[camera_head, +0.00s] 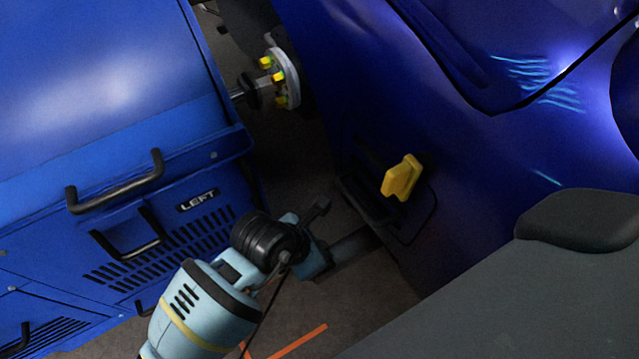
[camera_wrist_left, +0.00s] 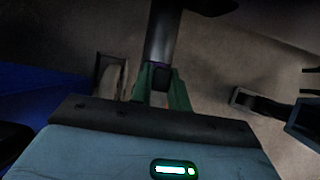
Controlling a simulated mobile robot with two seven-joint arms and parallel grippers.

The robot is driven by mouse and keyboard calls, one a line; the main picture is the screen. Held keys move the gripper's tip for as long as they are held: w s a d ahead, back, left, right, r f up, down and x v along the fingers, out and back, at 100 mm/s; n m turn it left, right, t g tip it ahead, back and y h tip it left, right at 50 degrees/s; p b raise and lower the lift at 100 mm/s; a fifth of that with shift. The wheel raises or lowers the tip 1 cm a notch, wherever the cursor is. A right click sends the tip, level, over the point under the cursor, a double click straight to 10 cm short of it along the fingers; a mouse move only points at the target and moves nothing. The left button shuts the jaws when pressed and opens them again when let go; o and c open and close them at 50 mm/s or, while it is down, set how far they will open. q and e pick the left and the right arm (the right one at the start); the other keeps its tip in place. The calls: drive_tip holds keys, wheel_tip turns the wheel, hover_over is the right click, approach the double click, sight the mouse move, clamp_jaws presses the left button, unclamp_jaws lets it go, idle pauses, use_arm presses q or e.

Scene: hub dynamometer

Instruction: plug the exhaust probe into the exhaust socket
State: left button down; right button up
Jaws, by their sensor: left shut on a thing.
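My left gripper (camera_head: 322,256) is low in the gap between the blue cabinet and the blue car. In the left wrist view its green fingers (camera_wrist_left: 160,88) are shut on a dark cylinder, which I take to be the exhaust probe (camera_wrist_left: 162,35). In the head view a dark tube (camera_head: 352,244) runs from the gripper toward the car's lower edge. In the wrist view the cylinder's far end meets a dark shape at the top edge; I cannot tell whether they are joined. I cannot make out the exhaust socket for certain. My right gripper is not in view.
The blue cabinet (camera_head: 100,130) marked LEFT, with black handles, stands at left. A wheel hub (camera_head: 285,78) with yellow nuts is behind the gap. An orange line (camera_head: 300,342) marks the floor.

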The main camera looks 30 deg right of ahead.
use_arm(q)
drive_tip(key=shift+f, duration=0.45)
drive_tip(key=shift+f, duration=0.1)
drive_tip(key=shift+f+b, duration=0.1)
drive_tip(key=shift+b, duration=0.2)
drive_tip(key=c, duration=1.3)
unclamp_jaws()
drive_tip(key=shift+o, duration=0.2)
